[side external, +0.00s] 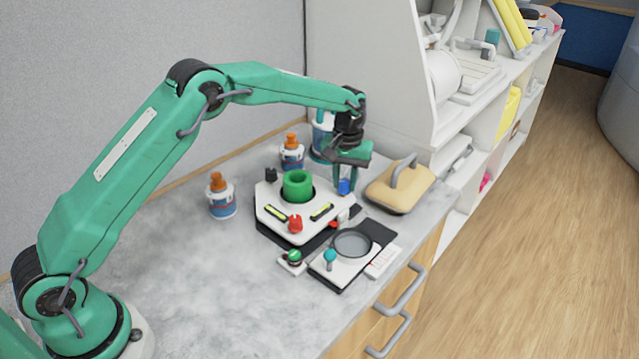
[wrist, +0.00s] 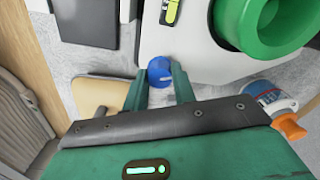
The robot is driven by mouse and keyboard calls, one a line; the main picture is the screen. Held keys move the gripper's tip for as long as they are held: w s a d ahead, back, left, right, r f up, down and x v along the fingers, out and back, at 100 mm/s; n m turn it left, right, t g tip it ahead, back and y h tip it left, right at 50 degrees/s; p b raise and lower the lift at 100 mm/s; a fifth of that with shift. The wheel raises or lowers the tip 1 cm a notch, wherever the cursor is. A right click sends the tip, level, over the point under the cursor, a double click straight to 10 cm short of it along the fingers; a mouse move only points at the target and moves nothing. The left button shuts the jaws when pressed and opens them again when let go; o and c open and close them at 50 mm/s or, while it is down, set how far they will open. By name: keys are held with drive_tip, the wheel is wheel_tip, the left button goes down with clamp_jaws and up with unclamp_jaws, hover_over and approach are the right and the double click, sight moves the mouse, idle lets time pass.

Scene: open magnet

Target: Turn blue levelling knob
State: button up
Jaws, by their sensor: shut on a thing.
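The blue levelling knob (side external: 344,187) sits at the right corner of a white levelling plate (side external: 270,223). In the wrist view the blue knob (wrist: 159,72), with a pale mark on its face, lies between the fingertips. My gripper (side external: 346,182) points down over that corner. Its green fingers, also in the wrist view (wrist: 160,80), are shut on the knob, one on each side. The plate carries a green ring (side external: 297,186), a red knob (side external: 295,224), a black knob (side external: 271,175) and two yellow spirit levels (side external: 321,212). The knob's underside is hidden.
A tan block with a grey handle (side external: 399,187) stands close right of my gripper. Bottles with orange caps (side external: 221,196) stand behind and left. A dark tray with a round dish (side external: 352,243) lies in front. The counter's left part (side external: 180,280) is clear.

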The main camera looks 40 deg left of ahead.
sight(346, 182)
drive_tip(key=m, duration=0.5)
drive_tip(key=shift+r, duration=0.1)
drive_tip(key=m, duration=0.6)
drive_tip(key=shift+w+d, duration=0.1)
idle(0.4)
drive_tip(key=o, duration=1)
drive_tip(key=shift+r, duration=3.9)
